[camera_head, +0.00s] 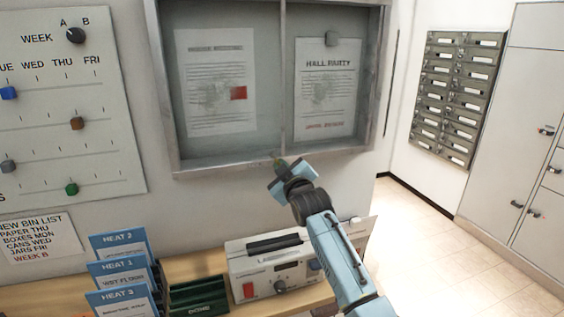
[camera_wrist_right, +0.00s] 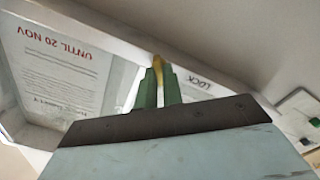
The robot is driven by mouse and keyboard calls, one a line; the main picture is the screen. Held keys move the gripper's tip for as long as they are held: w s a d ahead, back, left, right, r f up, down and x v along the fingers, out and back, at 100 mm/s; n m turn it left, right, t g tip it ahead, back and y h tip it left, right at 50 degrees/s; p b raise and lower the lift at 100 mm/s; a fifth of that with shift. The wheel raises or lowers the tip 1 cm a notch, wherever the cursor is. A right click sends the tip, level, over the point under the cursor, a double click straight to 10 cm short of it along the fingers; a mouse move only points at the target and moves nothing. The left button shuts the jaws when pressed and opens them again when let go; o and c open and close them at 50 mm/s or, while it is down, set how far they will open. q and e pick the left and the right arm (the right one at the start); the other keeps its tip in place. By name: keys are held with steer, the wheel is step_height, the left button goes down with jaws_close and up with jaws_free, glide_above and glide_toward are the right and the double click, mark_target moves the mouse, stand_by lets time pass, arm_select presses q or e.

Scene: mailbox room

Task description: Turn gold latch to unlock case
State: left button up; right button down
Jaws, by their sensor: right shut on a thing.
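The notice case (camera_head: 166,95) hangs on the wall, with a grey frame, two panes and papers inside. My right gripper (camera_head: 280,164) is at the middle of the case's lower frame edge. In the right wrist view its two green fingers (camera_wrist_right: 160,84) are shut on the gold latch (camera_wrist_right: 157,62), of which only a small gold part shows between the tips. A label reading LOCK (camera_wrist_right: 199,83) is beside the fingers there. The gripper mostly hides the latch in the head view. My left gripper is not in view.
Below the case, a wooden counter (camera_head: 195,268) holds a white box with a black handle (camera_head: 275,262), blue HEAT leaflets (camera_head: 122,270) and a dark green tray (camera_head: 198,297). A week board (camera_head: 70,130) hangs at left. Mailboxes (camera_head: 460,95) and grey lockers (camera_head: 525,120) stand at right, beyond open floor.

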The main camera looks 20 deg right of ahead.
steer(key=shift+a+n+p, duration=0.1)
steer(key=shift+n+p, duration=1.65)
steer(key=shift+n, duration=3.25)
steer(key=shift+f, duration=0.1)
steer(key=c, duration=1.5)
jaws_free()
steer(key=shift+c, duration=0.2)
steer(key=shift+s, duration=0.1)
steer(key=s, duration=1.3)
steer(key=shift+d, duration=0.25)
